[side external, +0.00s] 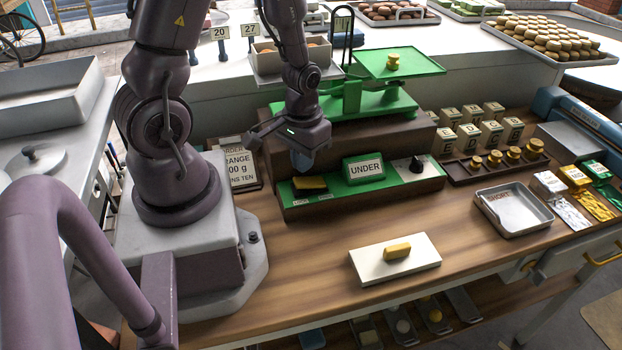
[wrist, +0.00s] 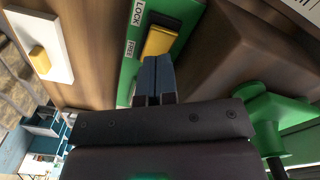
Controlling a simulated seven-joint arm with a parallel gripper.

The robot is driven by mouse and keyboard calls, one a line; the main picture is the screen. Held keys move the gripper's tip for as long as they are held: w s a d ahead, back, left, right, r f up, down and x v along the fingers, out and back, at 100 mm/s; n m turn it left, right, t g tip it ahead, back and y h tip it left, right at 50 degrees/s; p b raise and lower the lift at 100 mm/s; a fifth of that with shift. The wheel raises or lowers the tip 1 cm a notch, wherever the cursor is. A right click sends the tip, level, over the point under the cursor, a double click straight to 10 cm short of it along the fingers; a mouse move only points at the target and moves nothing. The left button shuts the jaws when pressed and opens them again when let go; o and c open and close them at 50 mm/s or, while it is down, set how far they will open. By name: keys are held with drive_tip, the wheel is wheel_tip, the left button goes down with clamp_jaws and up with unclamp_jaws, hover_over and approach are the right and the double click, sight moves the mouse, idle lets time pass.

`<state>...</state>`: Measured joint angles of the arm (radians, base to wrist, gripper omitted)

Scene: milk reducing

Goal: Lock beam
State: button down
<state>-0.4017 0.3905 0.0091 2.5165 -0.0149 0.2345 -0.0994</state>
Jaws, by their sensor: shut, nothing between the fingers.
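The yellow lock slider (wrist: 160,40) sits in a dark slot on the green panel, beside the labels LOCK (wrist: 138,12) and FREE (wrist: 130,48). Its yellow part lies nearer FREE, with dark slot showing towards LOCK. It also shows in the side view (side external: 311,184), at the left of the panel. My gripper (side external: 303,162) is shut and empty, pointing down just above and behind the slider. In the wrist view its blue fingers (wrist: 155,72) are close to the slider's near end; I cannot tell whether they touch. The green balance (side external: 352,98) stands behind, its beam partly hidden by my arm.
An UNDER sign (side external: 364,168) and a dark knob (side external: 416,164) are right of the slider. A yellow block on a white board (side external: 365,268) lies in front. Brass weights (side external: 493,158) and a metal SHORT tray (side external: 512,211) stand right. The front bench is mostly clear.

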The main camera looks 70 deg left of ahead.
drive_tip(key=shift+f, duration=1.8)
idle(1.0)
drive_tip(key=shift+r, duration=3.5)
drive_tip(key=shift+s, duration=0.1)
drive_tip(key=r+g, duration=0.1)
wheel_tip(320, 180, up, 11)
drive_tip(key=m+t, duration=0.2)
drive_tip(key=m, duration=0.1)
hover_over(304, 181)
drive_tip(key=d, duration=0.5)
drive_tip(key=s+d+r+m+t, duration=0.2)
drive_tip(key=d+r+m+t, duration=0.1)
drive_tip(key=r, duration=0.6)
drive_tip(key=shift+d+r+t, duration=0.3)
drive_tip(key=shift+d+t, duration=0.4)
drive_tip(key=shift+t, duration=0.1)
